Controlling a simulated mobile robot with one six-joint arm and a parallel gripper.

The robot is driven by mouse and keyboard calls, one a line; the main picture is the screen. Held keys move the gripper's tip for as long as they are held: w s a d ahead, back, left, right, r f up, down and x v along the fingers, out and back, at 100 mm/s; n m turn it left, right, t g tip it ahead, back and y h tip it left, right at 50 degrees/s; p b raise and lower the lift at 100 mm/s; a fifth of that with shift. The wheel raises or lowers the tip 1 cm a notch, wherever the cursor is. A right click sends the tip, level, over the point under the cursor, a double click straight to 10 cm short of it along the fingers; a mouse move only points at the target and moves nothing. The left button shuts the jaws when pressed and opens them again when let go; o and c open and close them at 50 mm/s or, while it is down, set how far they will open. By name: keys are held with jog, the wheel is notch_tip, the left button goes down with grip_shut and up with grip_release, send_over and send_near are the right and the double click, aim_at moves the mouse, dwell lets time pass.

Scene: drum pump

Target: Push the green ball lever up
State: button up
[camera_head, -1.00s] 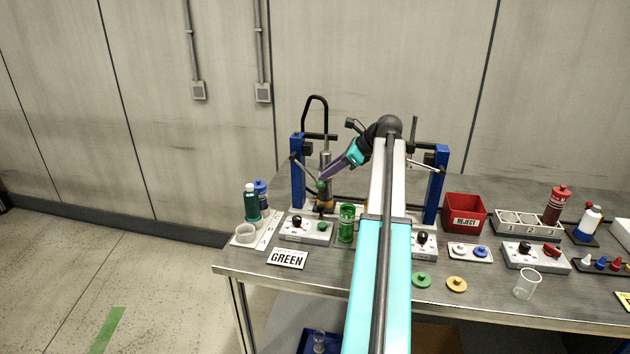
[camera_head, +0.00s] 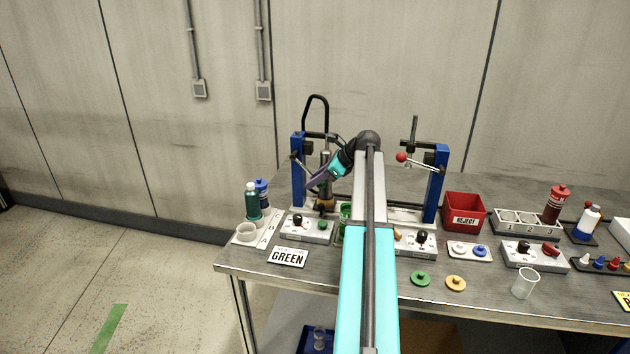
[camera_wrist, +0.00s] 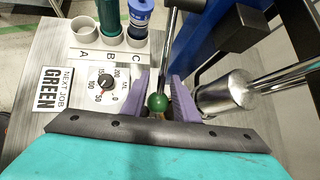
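The green ball (camera_wrist: 157,102) sits on the end of a thin metal lever rod (camera_wrist: 166,50) in the wrist view. My gripper (camera_wrist: 161,84) is open, with its two purple fingers on either side of the ball. The ball lies nearer the left finger; I cannot tell whether they touch. In the head view my gripper (camera_head: 312,184) is at the left pump stand (camera_head: 297,170), and the green ball is hidden there. The lever rod (camera_head: 302,163) slopes down from the blue post towards my fingers.
A metal pump cylinder (camera_wrist: 228,90) stands close to the right finger. A dial box (camera_wrist: 108,85), a bottle rack (camera_wrist: 85,55) and a GREEN sign (camera_wrist: 56,88) lie to the left. A second lever with a red ball (camera_head: 401,157) is right of my arm.

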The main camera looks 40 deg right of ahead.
grip_shut()
jog(key=shift+s+f, duration=0.1)
jog(key=shift+f, duration=0.1)
dwell(1.1)
